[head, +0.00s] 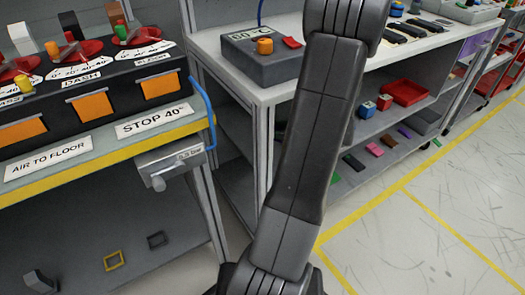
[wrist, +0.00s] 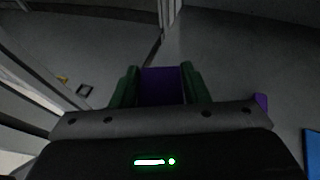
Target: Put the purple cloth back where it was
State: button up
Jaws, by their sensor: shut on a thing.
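In the wrist view my gripper (wrist: 159,90) has its green fingers closed on a purple cloth (wrist: 160,84), which fills the gap between them. A small purple patch (wrist: 261,103) shows past the right end of the gripper body; I cannot tell if it is the same cloth. In the head view my arm crosses the middle, and the gripper and held cloth are out of sight. The cloth's former place cannot be told from these frames.
The dashboard panel (head: 91,107) with orange switches is at left, with a blue hose (head: 203,98) at its end. A shelf bench (head: 222,42) stands behind my arm, with several small blocks and a red tray (head: 404,92) lower down. Open floor (head: 440,240) lies at right.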

aim_at(275, 158)
notch_tip(275, 158, down, 10)
jog(key=b, duration=0.3)
jog(key=shift+r, duration=0.2)
jog(key=shift+f+b, duration=0.1)
jog(key=shift+b, duration=0.2)
jog(key=o, duration=1)
jog(key=shift+s+d+r, duration=0.1)
jog(key=shift+d+r, duration=0.05)
jog(key=shift+r, duration=0.1)
jog(key=p+v, duration=0.3)
jog(key=v, duration=0.8)
jog(key=shift+s+d+p, duration=0.15)
jog(key=shift+d+p, duration=0.15)
jog(key=shift+p, duration=0.05)
